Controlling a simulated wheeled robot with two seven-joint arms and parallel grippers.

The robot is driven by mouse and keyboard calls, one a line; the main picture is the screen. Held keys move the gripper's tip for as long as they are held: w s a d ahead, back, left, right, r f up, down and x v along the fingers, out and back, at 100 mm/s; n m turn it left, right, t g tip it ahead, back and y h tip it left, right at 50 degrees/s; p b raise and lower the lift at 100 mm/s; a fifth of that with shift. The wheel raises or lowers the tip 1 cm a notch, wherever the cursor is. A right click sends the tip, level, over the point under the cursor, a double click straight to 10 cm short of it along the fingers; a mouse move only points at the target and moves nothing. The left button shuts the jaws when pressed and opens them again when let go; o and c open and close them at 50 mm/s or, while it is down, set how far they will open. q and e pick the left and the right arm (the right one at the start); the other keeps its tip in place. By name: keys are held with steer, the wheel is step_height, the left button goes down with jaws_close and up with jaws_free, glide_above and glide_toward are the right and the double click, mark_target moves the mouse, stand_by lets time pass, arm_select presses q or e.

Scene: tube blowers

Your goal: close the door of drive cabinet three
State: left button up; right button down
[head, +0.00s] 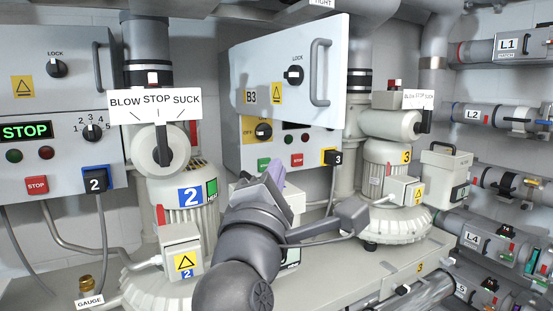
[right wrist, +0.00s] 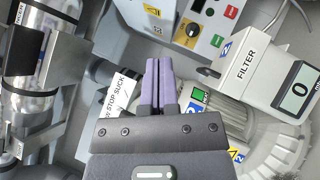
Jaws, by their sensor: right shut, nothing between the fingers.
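The door (head: 275,75) of drive cabinet three, marked B3, stands open at an angle in the head view, its handle side swung out toward me. It carries a lock knob (head: 293,75) and a grey vertical handle (head: 320,72) on its right. The cabinet body (head: 285,148) shows below it, with buttons and a black block marked 3. My right gripper (head: 273,173) is below the door, apart from it, with purple fingertips pointing up. In the right wrist view its fingers (right wrist: 158,85) are together and empty. My left gripper is out of view.
Blower 2 (head: 185,195) with its blow/stop/suck valve stands left of my right arm; blower 3 (head: 385,170) stands right. A filter box (right wrist: 250,65) lies right of the fingers in the wrist view. Labelled pipes (head: 485,115) line the right wall.

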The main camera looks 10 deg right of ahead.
arm_select(q)
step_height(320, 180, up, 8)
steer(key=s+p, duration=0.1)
steer(key=p, duration=0.6)
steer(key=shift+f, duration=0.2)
arm_select(e)
steer(key=w+d+r, duration=0.6)
steer(key=w+r, duration=0.1)
steer(key=w, duration=0.2)
steer(key=shift+d, duration=0.15)
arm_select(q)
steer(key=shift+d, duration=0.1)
arm_select(e)
steer(key=shift+w, duration=0.15)
